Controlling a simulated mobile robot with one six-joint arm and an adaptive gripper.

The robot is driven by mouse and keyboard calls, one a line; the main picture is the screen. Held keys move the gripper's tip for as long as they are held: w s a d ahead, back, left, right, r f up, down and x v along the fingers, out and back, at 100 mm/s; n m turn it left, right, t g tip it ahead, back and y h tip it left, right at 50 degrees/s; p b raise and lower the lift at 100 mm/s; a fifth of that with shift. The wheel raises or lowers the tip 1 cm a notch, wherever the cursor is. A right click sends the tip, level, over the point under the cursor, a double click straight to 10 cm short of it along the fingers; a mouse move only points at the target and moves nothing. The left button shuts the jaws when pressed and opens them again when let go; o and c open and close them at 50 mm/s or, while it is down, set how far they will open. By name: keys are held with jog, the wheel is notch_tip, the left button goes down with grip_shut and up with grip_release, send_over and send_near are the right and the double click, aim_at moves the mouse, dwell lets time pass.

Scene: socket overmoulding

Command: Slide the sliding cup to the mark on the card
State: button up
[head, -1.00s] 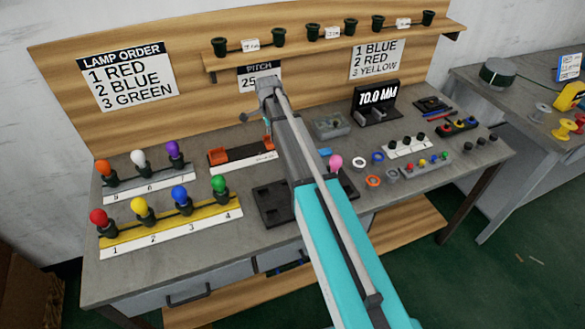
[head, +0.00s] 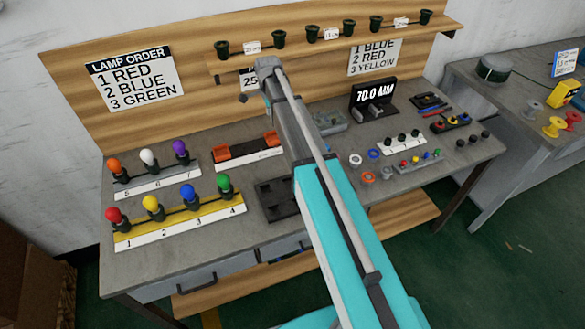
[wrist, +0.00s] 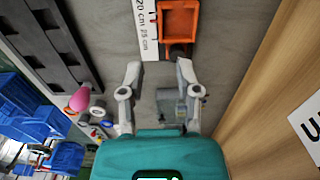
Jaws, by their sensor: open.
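Two orange cups sit on a dark rail with a white scale strip (head: 250,158): a left cup (head: 218,152) and a right cup (head: 271,138). I cannot tell which one slides. The wrist view shows one open-topped orange cup (wrist: 180,20) beside the strip's 20 cm and 25 cm marks (wrist: 149,30). My gripper (wrist: 158,72) is open and empty, its fingers apart below the cup in that view, not around it. The pitch card (head: 249,80) on the backboard is mostly covered by my arm; "25" shows.
A dark slotted tray (head: 272,203) lies in front of the rail. Lamp rows (head: 178,226) stand to the left. A 70.0 MM display (head: 373,95) and small parts stand to the right. In the wrist view, a pink knob (wrist: 79,99) is left of my gripper and the wooden backboard (wrist: 262,80) right.

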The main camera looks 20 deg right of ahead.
jog(key=s+f+n+b, duration=0.1)
jog(key=s+n+b, duration=0.1)
jog(key=s+n, duration=1.4)
jog(key=shift+s+d+f, duration=0.15)
jog(key=shift+s+f, duration=0.25)
jog(key=shift+s, duration=5.15)
jog(key=w+r+m+p, duration=0.2)
jog(key=w+m, duration=1.4)
jog(key=w, duration=1.1)
jog(key=shift+d+r, duration=0.15)
jog(key=shift+d, duration=0.25)
jog(key=shift+w, duration=0.1)
notch_tip(320, 180, down, 14)
jog(key=b, duration=1.4)
jog(key=shift+r, duration=0.1)
